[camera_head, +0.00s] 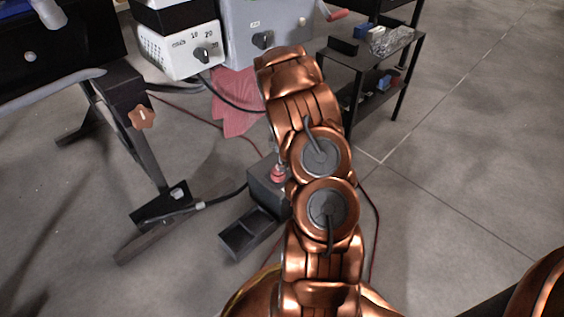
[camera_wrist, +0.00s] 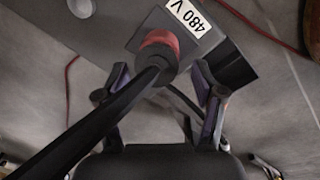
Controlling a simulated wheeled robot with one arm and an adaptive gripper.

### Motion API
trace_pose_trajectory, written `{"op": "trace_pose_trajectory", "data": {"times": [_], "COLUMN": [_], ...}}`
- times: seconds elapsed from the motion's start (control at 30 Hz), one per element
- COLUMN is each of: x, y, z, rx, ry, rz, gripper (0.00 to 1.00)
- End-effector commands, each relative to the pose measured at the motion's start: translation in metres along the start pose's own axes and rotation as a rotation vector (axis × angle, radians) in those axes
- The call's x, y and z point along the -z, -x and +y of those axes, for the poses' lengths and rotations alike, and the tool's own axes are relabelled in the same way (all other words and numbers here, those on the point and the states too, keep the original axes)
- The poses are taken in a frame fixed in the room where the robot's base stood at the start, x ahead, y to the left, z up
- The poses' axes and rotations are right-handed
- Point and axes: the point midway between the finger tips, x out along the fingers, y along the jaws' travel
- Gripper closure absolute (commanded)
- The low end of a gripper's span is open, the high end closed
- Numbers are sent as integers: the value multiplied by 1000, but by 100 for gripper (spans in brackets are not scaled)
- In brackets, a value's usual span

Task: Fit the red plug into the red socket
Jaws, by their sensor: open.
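In the wrist view, a red round part with a black end (camera_wrist: 160,44) stands on a grey box (camera_wrist: 190,38) marked "480 V". A thick black cable (camera_wrist: 95,122) crosses the lower left up to that end. I cannot tell plug from socket here. My gripper (camera_wrist: 161,84) is open, its fingertips apart on either side just below the red part, holding nothing visible. In the head view, a small red piece (camera_head: 278,174) shows on a dark box (camera_head: 266,190) left of my arm. My gripper is not visible there.
A black two-compartment tray (camera_head: 248,233) lies in front of the dark box. A machine with dials (camera_head: 262,22) and a black frame leg (camera_head: 150,160) stand to the left and back. A black shelf (camera_head: 362,60) stands at back right. Thin red cables cross the floor.

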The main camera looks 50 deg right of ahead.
Motion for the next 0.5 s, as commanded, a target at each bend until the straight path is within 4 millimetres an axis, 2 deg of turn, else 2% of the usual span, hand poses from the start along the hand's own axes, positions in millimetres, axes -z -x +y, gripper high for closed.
{"op": "trace_pose_trajectory", "data": {"times": [0.03,0.33,0.43,0.5], "x": [0,4,15,26], "y": [14,43,63,80], "z": [-1,-8,-18,-32], "rx": [0,6,14,30], "ry": [0,-14,-45,-80], "rz": [1,-3,-8,-12], "gripper": [31,31,31,31]}}
